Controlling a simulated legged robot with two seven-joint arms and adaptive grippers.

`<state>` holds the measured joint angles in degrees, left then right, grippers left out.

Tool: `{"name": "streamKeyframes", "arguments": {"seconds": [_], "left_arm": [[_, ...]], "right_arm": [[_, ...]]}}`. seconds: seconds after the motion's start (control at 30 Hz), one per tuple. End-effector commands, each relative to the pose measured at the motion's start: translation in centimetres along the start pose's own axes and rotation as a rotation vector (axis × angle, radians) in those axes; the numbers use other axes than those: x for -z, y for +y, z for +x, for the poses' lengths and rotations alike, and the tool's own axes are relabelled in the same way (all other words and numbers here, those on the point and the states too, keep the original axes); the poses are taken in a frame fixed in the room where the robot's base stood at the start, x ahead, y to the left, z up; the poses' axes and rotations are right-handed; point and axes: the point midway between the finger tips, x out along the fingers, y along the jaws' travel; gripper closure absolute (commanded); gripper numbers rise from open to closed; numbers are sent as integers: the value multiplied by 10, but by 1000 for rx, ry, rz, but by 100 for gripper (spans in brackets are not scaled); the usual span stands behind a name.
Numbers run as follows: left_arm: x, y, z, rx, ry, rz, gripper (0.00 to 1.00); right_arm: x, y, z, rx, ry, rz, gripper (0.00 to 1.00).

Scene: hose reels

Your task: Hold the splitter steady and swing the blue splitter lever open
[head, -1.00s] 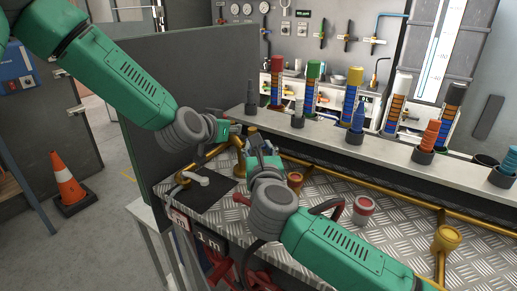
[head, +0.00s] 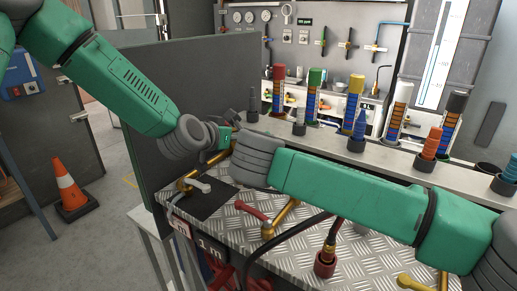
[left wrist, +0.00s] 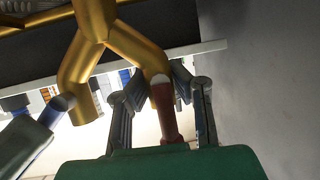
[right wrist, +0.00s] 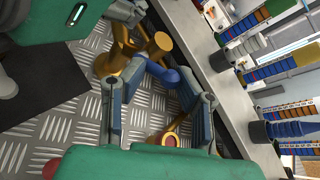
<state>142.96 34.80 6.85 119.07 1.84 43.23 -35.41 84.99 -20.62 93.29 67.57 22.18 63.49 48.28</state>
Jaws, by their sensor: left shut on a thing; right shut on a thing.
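The brass Y-shaped splitter (left wrist: 92,30) fills the top of the left wrist view, and part of it shows in the right wrist view (right wrist: 118,60). My left gripper (left wrist: 163,88) is shut on one splitter branch, where a red handle (left wrist: 168,122) with a pale end lies between the fingers. The blue lever (right wrist: 176,74) lies between the fingertips of my right gripper (right wrist: 155,80), which is shut on it. In the head view my left gripper (head: 228,133) shows at the splitter. My right wrist hides the right fingers, the lever and most of the splitter there.
The splitter is over a diamond-plate bench (head: 350,245) with a black mat (head: 208,203). A red coupling (head: 325,262) on a dark hose and brass pipes lie in front. A raised shelf (head: 370,155) with coloured posts runs behind. A grey panel (head: 200,85) stands at left.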

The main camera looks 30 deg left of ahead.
Motion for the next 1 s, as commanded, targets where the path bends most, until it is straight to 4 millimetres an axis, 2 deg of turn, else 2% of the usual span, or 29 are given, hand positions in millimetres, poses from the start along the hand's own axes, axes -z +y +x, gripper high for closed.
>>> {"name": "streamKeyframes", "arguments": {"seconds": [0.03, 0.57, 0.6, 0.67, 1.0], "left_arm": [[-2, 6, -2, -15, -6, 2, 100], [-2, 8, -1, -17, -7, 2, 100], [-2, 8, -1, -17, -7, 2, 100], [-2, 7, -1, -16, -7, 2, 100], [-2, 3, 0, -7, -4, 1, 100]], "right_arm": [[0, 0, 1, 1, 10, -9, 100], [0, 2, 1, -4, 32, -31, 100], [0, 2, 1, -4, 32, -31, 70], [0, 2, 1, -4, 32, -31, 49], [-1, 1, -1, -2, 30, -31, 49]]}}
